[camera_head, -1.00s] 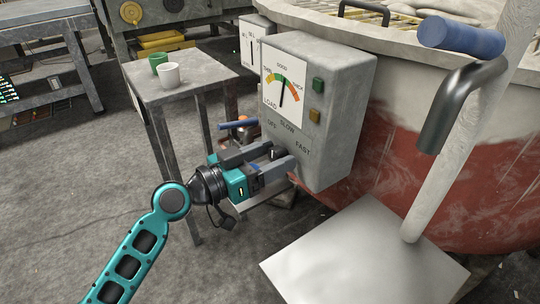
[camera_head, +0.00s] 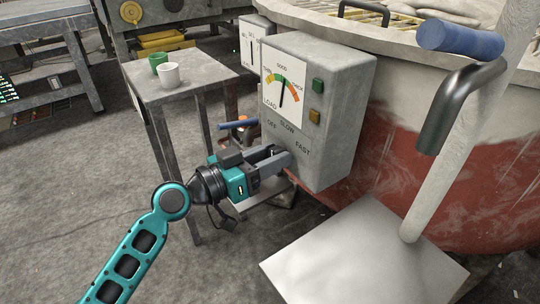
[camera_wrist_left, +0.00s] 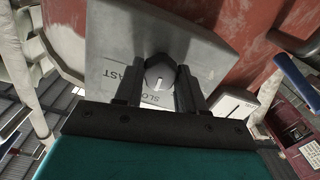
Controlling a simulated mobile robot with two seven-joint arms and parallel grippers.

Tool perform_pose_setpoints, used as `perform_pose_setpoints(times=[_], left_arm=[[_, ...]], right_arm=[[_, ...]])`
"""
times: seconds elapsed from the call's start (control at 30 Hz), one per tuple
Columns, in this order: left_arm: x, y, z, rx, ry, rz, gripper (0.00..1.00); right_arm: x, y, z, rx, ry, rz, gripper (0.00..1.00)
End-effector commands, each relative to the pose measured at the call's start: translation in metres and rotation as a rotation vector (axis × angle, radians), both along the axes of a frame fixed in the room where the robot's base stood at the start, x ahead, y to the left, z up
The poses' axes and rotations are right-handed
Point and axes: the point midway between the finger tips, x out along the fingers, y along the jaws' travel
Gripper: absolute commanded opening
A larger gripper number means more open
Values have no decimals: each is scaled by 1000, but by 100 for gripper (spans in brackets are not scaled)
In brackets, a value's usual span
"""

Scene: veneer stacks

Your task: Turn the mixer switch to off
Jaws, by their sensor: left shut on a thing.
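The mixer switch is a dark round knob (camera_wrist_left: 159,67) on the front of a grey control box (camera_head: 340,110). A pale mark on the knob points toward the bottom of the left wrist view, roughly at the SLOW lettering. The box front reads OFF, SLOW and FAST from left to right in the head view. My left gripper (camera_head: 279,153) is shut on the knob, with one dark finger on each side of it. In the head view the fingers mostly hide the knob. My right gripper is not in view.
The box carries a load dial (camera_head: 284,88), a green button (camera_head: 318,85) and an amber button (camera_head: 315,116). A red and white tub (camera_head: 430,190) stands behind it. A grey table (camera_head: 190,80) with two cups is at left. A blue-gripped lever (camera_head: 460,38) rises at right.

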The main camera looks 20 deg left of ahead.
Motion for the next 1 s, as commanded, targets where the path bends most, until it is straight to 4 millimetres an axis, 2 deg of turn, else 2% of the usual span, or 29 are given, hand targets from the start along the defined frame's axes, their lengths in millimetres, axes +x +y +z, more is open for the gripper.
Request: perform_pose_setpoints(times=[0.7,1.0], left_arm=[[1,1,-1,-436,344,0,9],[1,1,-1,-546,430,-1,9]], right_arm=[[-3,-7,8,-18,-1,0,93],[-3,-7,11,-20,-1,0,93]])
